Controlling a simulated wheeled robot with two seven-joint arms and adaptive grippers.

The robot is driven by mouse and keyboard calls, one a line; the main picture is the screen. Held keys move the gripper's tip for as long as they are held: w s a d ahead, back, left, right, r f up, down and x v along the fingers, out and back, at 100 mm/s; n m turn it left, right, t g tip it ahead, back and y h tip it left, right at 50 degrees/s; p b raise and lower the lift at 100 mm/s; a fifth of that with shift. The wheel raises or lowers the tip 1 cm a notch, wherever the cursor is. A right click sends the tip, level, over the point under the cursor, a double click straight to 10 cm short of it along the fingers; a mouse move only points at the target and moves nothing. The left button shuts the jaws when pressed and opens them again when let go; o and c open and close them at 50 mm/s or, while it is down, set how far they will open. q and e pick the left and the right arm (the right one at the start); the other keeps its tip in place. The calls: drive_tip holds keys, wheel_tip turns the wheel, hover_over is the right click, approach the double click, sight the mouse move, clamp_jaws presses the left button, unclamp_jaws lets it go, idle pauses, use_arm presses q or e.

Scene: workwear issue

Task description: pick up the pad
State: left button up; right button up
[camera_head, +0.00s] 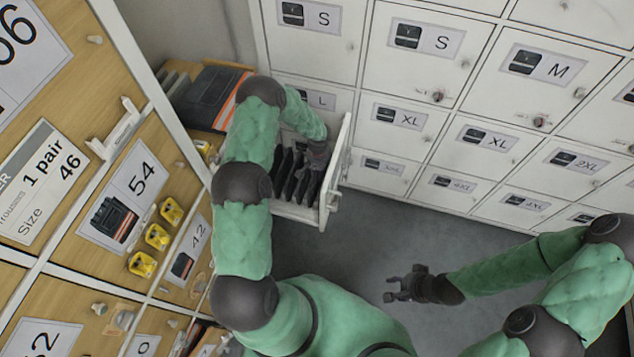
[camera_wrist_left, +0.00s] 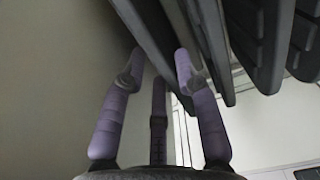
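Several thin dark pads (camera_head: 293,176) stand on edge in a row in a pulled-out white drawer (camera_head: 309,213). My left gripper (camera_head: 318,152) reaches into the drawer from above, at the right end of the row. In the left wrist view, its purple fingers (camera_wrist_left: 160,62) are spread apart, with the lower edge of a dark pad (camera_wrist_left: 148,43) running between them. I cannot tell whether either finger touches it. More pads (camera_wrist_left: 262,45) hang to the right in that view. My right gripper (camera_head: 392,289) is open and empty above the grey floor.
White lockers with size labels (camera_head: 408,117) fill the back wall. A wooden shelf unit (camera_head: 75,150) with labelled compartments and yellow items (camera_head: 157,237) stands on the left. The floor (camera_head: 370,235) at centre is clear.

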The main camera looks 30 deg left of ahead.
use_arm(q)
wheel_tip(320, 180, down, 5)
drive_tip(key=shift+r+b, duration=0.2)
drive_tip(key=shift+b, duration=0.75)
drive_tip(key=shift+r, duration=0.1)
clamp_jaws()
wheel_tip(320, 180, up, 18)
drive_tip(key=p, duration=0.6)
drive_tip(key=shift+p, duration=0.35)
